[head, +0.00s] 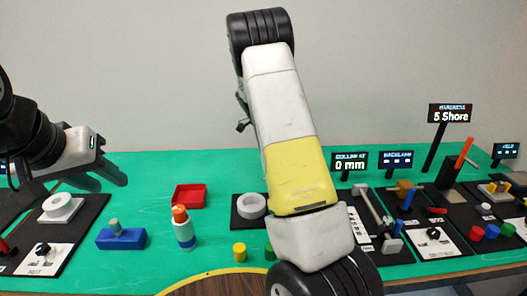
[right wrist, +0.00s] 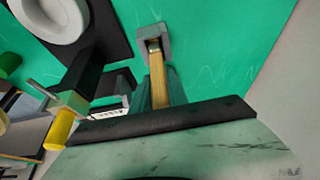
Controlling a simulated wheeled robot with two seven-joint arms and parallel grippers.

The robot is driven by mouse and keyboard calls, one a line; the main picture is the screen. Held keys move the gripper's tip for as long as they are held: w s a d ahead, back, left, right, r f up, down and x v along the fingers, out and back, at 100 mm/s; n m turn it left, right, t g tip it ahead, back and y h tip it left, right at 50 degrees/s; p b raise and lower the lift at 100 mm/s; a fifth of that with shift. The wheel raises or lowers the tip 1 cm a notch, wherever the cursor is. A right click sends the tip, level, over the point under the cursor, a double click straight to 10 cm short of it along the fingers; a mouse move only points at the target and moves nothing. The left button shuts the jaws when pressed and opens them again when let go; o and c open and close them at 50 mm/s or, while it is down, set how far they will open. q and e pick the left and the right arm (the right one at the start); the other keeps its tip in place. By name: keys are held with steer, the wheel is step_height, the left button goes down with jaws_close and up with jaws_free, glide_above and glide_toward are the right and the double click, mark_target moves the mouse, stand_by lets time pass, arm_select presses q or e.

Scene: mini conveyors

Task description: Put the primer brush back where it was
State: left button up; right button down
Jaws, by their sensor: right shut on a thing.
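In the right wrist view my right gripper (right wrist: 154,45) is shut on a slim tan, wood-coloured handle (right wrist: 159,82), which I take to be the primer brush. The handle runs between the two grey-green fingers, and a grey piece surrounds its far end. Whether bristles are there cannot be told. In the head view my right arm hides this gripper and the held thing. My left gripper (head: 112,184) is open and empty at the left, above the green table.
A white ring (head: 252,205) on a black mat, yellow (head: 239,252) and green cylinders stand near my right arm. A red tray (head: 189,196), an orange-topped bottle (head: 185,234) and a blue block (head: 121,239) stand left. Black stations with signs fill the right.

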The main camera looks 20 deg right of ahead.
steer(key=shift+f, duration=0.55)
steer(key=c, duration=1.2)
jaws_free()
steer(key=shift+r, duration=0.1)
